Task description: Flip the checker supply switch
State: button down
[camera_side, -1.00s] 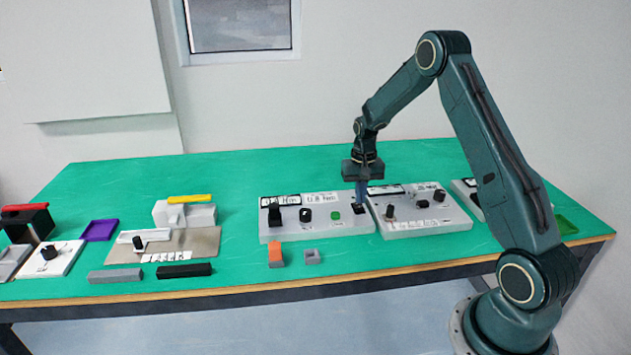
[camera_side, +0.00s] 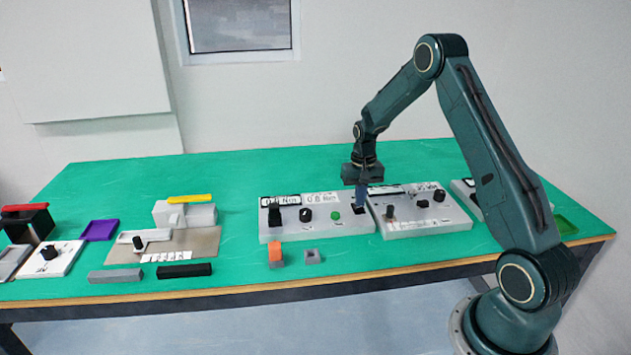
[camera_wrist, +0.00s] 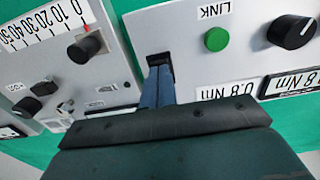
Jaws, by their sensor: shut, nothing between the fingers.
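My gripper (camera_side: 361,196) is shut with nothing in it. It points down at the right end of a grey control panel (camera_side: 330,226). A black rocker switch (camera_wrist: 160,59) is set in this panel, and my fingertips (camera_wrist: 158,72) are at it, touching or just above it; I cannot tell which. The fingers hide part of the switch. No label reading "checker supply" is legible. A green button (camera_wrist: 216,39) marked LINK and a black knob (camera_wrist: 291,31) sit on the same panel.
A second grey panel (camera_side: 425,226) with knobs stands close on the right. Several fixtures, a purple tray (camera_side: 99,230) and bars stand at the left. The green table is clear behind the panels.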

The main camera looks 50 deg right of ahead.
jog(key=shift+f, duration=0.45)
dwell(0.4)
jog(key=shift+r, duration=3.5)
jog(key=shift+a+r, duration=0.1)
jog(key=shift+r, duration=0.05)
